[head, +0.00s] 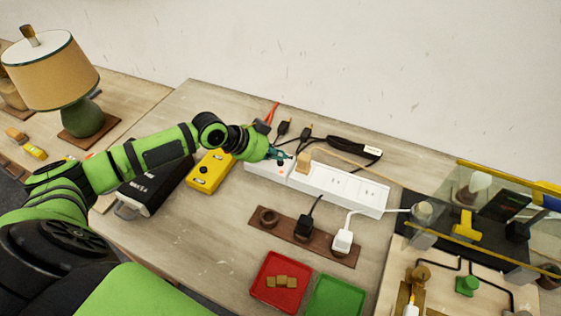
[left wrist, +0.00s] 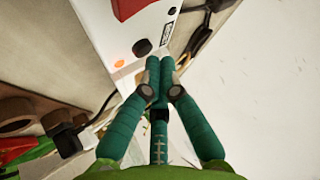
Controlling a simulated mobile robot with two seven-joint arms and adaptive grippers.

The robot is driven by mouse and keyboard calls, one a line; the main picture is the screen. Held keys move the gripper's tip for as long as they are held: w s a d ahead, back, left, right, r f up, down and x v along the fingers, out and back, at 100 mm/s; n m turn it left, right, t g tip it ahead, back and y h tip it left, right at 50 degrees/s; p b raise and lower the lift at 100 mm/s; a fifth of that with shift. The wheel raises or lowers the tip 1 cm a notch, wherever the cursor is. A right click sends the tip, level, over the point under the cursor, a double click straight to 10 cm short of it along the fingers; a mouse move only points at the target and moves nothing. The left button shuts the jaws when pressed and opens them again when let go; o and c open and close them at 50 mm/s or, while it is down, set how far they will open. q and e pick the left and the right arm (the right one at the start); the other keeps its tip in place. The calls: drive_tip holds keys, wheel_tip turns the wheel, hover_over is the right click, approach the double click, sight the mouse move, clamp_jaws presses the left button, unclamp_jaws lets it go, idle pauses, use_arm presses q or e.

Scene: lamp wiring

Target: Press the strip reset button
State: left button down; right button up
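The white power strip (head: 345,190) lies on the wooden table. In the left wrist view, its end (left wrist: 180,8) shows a round black button (left wrist: 142,47) beside a small printed label, a lit orange lamp (left wrist: 119,63) and part of a red switch (left wrist: 130,7). My left gripper (head: 281,156) is at the strip's left end. In the left wrist view, its teal fingers (left wrist: 160,63) are together and empty, with the tips close to the black button. I cannot tell whether they touch it. My right gripper is out of view.
Black plugs (head: 283,128) and cables lie behind the strip. A brown plug-like block (head: 303,161) sits on it. In front are a brown socket board (head: 275,235), a red tray (head: 280,290) and a green tray (head: 335,298). A yellow box (head: 210,172) is left; a clear-walled fixture stands right.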

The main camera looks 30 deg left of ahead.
sight(278, 162)
use_arm(q)
drive_tip(key=shift+f, duration=0.5)
idle(0.8)
drive_tip(key=shift+r, duration=0.15)
drive_tip(key=shift+r+p, duration=0.55)
drive_tip(key=shift+r, duration=0.1)
wheel_tip(278, 162, up, 5)
drive_tip(key=p, duration=0.4)
drive_tip(key=shift+r, duration=0.1)
idle(0.6)
